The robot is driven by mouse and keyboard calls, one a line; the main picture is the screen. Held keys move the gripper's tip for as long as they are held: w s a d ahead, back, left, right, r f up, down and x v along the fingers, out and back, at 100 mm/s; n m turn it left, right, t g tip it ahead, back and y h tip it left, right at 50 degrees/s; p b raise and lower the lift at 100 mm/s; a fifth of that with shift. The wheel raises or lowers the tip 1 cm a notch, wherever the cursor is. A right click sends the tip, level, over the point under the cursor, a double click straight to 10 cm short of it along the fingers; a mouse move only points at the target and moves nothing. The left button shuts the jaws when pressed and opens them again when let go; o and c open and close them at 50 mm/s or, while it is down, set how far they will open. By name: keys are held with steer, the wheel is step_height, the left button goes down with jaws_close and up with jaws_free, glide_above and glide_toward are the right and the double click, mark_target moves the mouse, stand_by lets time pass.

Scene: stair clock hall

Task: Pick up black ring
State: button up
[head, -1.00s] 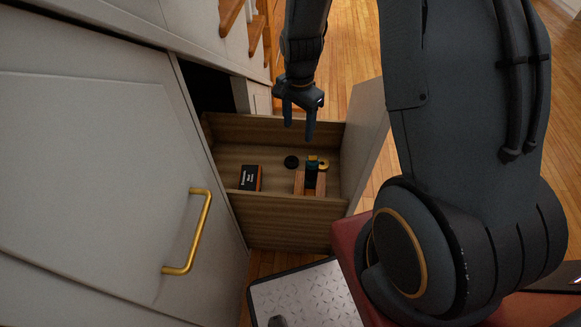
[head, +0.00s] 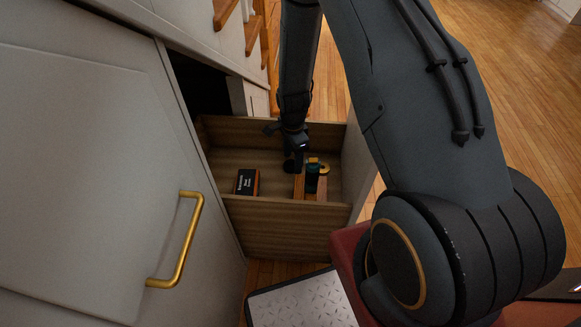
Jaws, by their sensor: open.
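The open wooden drawer (head: 278,213) stands out from the white cabinet. My gripper (head: 293,163) is down inside the drawer, pointing at its floor, at the spot where the black ring lay a second ago. The dark fingers cover that spot, and I cannot make out the ring apart from them. The jaws are open. Whether the fingers touch the ring cannot be told from this view.
A dark cylinder (head: 312,178) and a yellow round thing (head: 325,169) lie just right of my gripper, beside wooden strips (head: 298,187). A black and orange box (head: 247,181) lies to the left. The cabinet door (head: 90,170) with a brass handle (head: 181,245) fills the left.

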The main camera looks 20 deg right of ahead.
steer(key=shift+f, duration=0.6)
steer(key=c, duration=1.2)
